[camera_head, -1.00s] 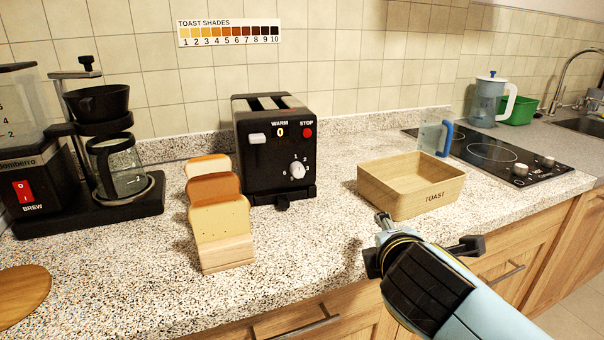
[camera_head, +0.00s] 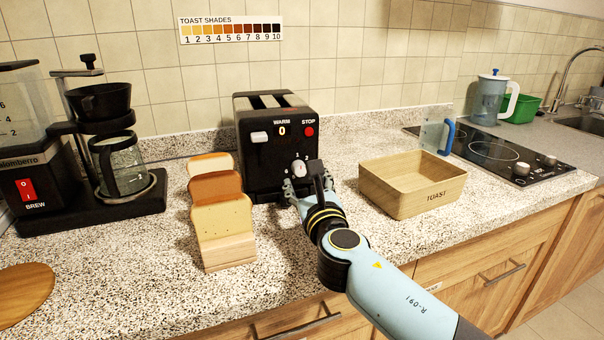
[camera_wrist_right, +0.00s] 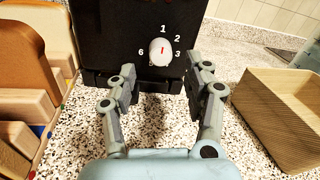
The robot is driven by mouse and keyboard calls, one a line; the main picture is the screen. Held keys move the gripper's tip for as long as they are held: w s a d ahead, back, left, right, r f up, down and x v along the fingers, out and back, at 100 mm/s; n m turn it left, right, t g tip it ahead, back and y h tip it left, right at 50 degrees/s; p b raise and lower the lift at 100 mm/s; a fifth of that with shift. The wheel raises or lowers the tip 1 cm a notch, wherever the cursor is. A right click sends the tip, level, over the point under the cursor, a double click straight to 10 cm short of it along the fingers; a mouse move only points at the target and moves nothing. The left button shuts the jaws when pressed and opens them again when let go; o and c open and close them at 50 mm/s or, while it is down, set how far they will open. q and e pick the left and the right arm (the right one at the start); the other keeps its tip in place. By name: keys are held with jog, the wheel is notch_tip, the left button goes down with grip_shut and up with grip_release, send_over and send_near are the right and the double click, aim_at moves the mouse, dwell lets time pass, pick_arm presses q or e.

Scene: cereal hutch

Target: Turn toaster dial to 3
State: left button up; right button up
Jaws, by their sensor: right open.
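The black toaster (camera_head: 262,158) stands on the counter against the wall. Its round white dial (camera_head: 298,167) is low on the front. In the right wrist view the dial (camera_wrist_right: 160,53) has a red line pointing nearly straight up, towards the 1; the printed 1, 2, 3 and 6 show around it. My right gripper (camera_head: 304,182) is in front of the toaster and partly covers the numbers in the head view. In the wrist view its fingers (camera_wrist_right: 160,78) are open, spread either side of and below the dial, apart from it. My left gripper is not in view.
A toast rack (camera_head: 228,253) with several slices stands left of the toaster. A wooden TOAST box (camera_head: 400,200) is close to the right of my gripper. A coffee maker (camera_head: 95,205) is at the left, a hob (camera_head: 490,152) at the right.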

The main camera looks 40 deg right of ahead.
aim_at(301, 172)
jog(key=shift+x, duration=1.85)
grip_shut()
